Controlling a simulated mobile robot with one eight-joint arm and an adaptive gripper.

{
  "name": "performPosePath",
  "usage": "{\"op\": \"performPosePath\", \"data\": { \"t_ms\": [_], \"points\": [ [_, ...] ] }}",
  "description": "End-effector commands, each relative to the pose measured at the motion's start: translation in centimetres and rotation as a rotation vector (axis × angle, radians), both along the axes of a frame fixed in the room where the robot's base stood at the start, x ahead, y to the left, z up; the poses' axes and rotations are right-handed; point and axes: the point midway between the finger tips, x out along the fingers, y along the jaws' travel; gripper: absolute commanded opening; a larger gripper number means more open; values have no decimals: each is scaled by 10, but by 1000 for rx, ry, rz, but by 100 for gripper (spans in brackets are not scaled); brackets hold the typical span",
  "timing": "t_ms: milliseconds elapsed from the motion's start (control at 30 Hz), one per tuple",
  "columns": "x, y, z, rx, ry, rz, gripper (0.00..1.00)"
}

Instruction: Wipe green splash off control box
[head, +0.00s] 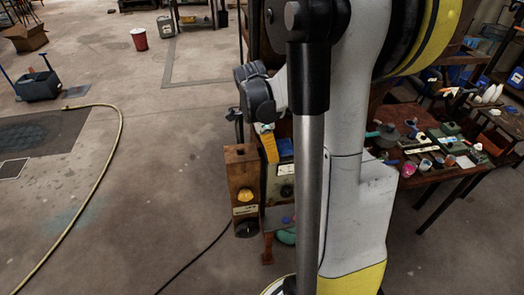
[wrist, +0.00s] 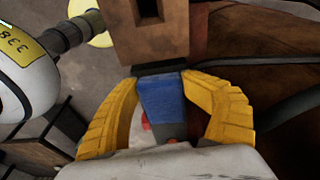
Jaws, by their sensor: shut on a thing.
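The control box (head: 240,170) is a narrow, upright brown box left of my arm in the head view, with a yellow knob, a pale label and a dark knob on its front. In the wrist view a brown box (wrist: 125,36) fills the top middle. My gripper (wrist: 166,92) has yellow fingers shut on a blue block (wrist: 160,102), whose dark far end is at or very near the box's lower edge; I cannot tell if they touch. In the head view my gripper (head: 268,146) is beside the box's upper right, partly hidden by my arm. I cannot make out any green splash.
A workbench (head: 436,180) with several tools and small pots stands to the right. A yellow hose (head: 98,190) and a dark cable (head: 195,262) lie on the floor at left. A red bucket (head: 139,39) stands farther back. The floor left of the box is mostly clear.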

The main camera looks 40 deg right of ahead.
Motion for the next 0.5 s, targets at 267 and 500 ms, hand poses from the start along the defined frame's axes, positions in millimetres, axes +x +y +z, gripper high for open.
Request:
{"op": "performPosePath", "data": {
  "t_ms": [267, 500],
  "points": [
    [-20, -28, 15, -173, 99, -34, 14],
    [-15, -20, 16, -171, 100, -36, 14]
  ]
}}
